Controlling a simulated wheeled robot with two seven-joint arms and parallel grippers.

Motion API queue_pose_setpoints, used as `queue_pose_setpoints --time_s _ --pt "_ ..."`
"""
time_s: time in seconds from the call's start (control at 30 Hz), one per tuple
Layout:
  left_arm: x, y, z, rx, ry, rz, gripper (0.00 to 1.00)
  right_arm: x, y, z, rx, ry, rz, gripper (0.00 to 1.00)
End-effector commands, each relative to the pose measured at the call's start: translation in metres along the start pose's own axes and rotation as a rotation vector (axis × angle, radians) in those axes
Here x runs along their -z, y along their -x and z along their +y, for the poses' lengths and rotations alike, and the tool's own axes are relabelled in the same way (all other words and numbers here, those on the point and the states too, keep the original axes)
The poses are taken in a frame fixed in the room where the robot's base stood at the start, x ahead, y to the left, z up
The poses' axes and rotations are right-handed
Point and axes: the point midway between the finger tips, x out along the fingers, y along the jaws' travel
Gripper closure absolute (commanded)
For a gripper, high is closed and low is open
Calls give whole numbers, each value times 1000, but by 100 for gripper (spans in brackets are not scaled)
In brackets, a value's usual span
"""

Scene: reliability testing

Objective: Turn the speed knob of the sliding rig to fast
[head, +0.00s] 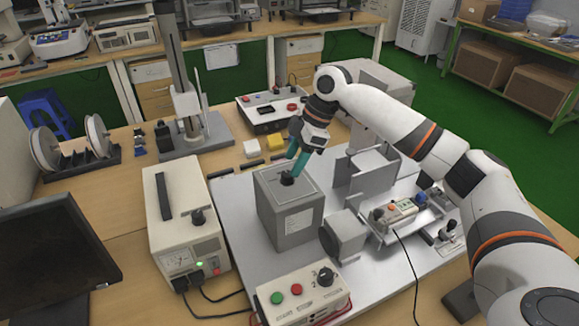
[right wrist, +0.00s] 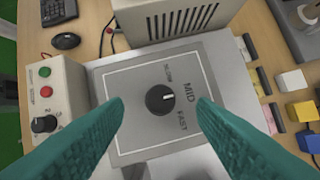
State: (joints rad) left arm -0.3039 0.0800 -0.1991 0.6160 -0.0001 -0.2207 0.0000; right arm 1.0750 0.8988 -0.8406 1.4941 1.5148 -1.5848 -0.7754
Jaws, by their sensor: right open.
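The speed knob (right wrist: 160,98) is a small round black knob on the top plate of a grey box (head: 290,222). SLOW, MID and FAST are printed around it, and its white mark points toward MID in the right wrist view. The knob also shows in the head view (head: 287,179), partly covered by my fingers. My right gripper (head: 297,164) reaches down over the box. Its teal fingers are open, one on each side of the knob with gaps between, and I cannot tell how far above the plate the tips are. My left gripper is not in view.
A control box (head: 301,298) with green and red buttons and a black dial stands in front. A beige power unit (head: 184,226) stands left of the grey box. The metal rig with brackets (head: 368,175) stands to the right. Yellow and white blocks (head: 276,143) lie behind.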

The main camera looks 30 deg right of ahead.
Motion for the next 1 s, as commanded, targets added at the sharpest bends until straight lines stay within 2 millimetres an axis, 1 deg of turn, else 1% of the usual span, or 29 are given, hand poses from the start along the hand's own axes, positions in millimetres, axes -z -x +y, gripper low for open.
queue_pose_setpoints --time_s 0.03,0.1,0.23,0.37,0.6,0.87,0.9,1.0 --pt "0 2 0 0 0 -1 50 0 -9 1 -3 0 1 48" --pt "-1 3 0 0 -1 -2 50 0 -18 0 -2 -1 1 48" --pt "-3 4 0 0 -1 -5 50 0 -30 0 -1 -1 0 48" --pt "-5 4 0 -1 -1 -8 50 0 -36 0 1 -1 0 48" --pt "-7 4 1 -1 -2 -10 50 0 -36 0 1 0 0 48" --pt "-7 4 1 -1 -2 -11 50 0 -36 0 1 0 0 91" --pt "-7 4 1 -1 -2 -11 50 0 -36 0 1 0 0 93" --pt "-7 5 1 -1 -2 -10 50 0 -35 0 2 -3 0 92"
